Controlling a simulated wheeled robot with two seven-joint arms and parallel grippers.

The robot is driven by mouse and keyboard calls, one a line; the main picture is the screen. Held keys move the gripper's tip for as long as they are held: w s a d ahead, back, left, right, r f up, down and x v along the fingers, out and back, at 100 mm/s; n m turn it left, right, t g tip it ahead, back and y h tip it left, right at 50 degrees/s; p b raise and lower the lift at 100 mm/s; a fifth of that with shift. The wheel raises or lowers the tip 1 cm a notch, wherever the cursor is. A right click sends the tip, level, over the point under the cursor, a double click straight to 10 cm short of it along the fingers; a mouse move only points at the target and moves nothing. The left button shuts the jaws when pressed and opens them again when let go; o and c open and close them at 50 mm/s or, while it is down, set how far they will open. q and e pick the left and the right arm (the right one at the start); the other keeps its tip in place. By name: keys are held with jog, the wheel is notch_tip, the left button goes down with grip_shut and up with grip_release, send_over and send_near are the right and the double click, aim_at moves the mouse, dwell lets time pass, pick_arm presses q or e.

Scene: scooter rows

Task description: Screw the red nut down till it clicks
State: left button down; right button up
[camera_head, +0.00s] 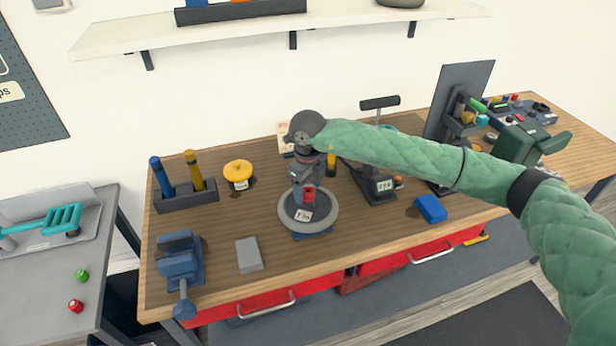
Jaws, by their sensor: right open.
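A red nut (309,194) shows at the middle of a round grey ring-shaped fixture (287,221) on the wooden bench. A small white label sits on the fixture in front of the nut. My right gripper (307,187) points down from above, open, with its fingertips at the red nut. Whether the fingers touch the nut is too small to tell. The gripper hides part of the nut and whatever is behind it. My left gripper is not in view.
A blue vise (180,262), a grey block (249,255) and a blue block (431,208) stand on the wooden bench (225,285). A yellow round part (238,171) is behind.

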jog(key=shift+f, duration=0.2)
jog(key=c, duration=1.1)
jog(key=shift+o, duration=0.2)
jog(key=shift+f+m+b, duration=0.1)
jog(key=shift+m+b, duration=0.5)
jog(key=shift+m, duration=0.6)
jog(key=m+b, duration=0.2)
jog(key=m, duration=0.3)
jog(key=shift+m, duration=0.3)
jog(key=m, duration=0.2)
jog(key=shift+m, duration=0.4)
jog(key=m+b, duration=0.1)
jog(key=m, duration=1)
jog(key=shift+r, duration=0.2)
